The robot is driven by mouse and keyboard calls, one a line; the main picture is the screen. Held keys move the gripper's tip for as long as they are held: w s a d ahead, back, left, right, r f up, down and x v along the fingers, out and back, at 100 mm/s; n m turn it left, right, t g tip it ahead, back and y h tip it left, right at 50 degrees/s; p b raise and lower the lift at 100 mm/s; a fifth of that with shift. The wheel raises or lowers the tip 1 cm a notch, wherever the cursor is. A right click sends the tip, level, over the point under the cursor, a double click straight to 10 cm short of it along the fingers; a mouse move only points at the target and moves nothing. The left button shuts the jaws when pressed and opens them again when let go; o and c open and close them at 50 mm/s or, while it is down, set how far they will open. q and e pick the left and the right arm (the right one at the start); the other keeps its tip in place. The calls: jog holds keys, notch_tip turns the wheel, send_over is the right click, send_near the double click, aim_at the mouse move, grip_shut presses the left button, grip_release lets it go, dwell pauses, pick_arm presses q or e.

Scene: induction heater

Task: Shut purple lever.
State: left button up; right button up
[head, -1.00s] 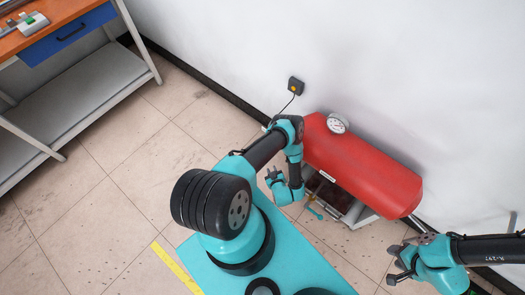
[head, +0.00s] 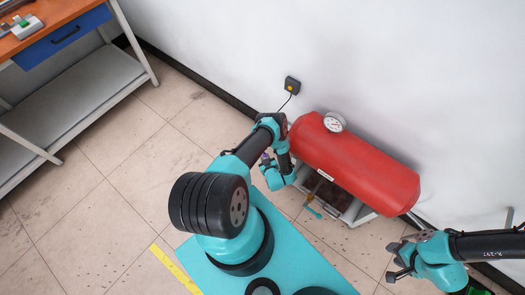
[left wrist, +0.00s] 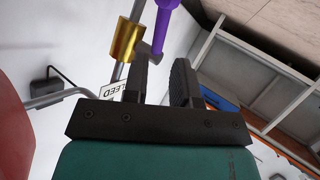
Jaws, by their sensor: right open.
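The purple lever (left wrist: 168,30) shows at the top of the left wrist view. It joins a grey stem beside a gold valve body (left wrist: 126,40) on a thin grey pipe. My left gripper (left wrist: 162,68) has its two black fingers apart, with pale background between them. The lever lies just past the fingertips, its stem close to the left finger; I cannot tell whether they touch. In the head view a small purple spot shows at my left gripper (head: 266,161), whose fingers are hard to make out. My right gripper (head: 392,262) is open and empty at lower right.
A red tank (head: 355,160) with a round gauge (head: 334,121) stands along the white wall, right of my left gripper. A wall box (head: 292,84) with a cable is behind. A workbench (head: 75,75) stands at far left. Floor between bench and arm is clear.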

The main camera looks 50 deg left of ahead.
pick_arm(q)
jog(key=x, duration=0.7)
jog(key=shift+w+a+f, duration=0.15)
jog(key=shift+a+f, duration=0.05)
jog(key=shift+a, duration=0.15)
jog(key=shift+c, duration=0.2)
grip_shut()
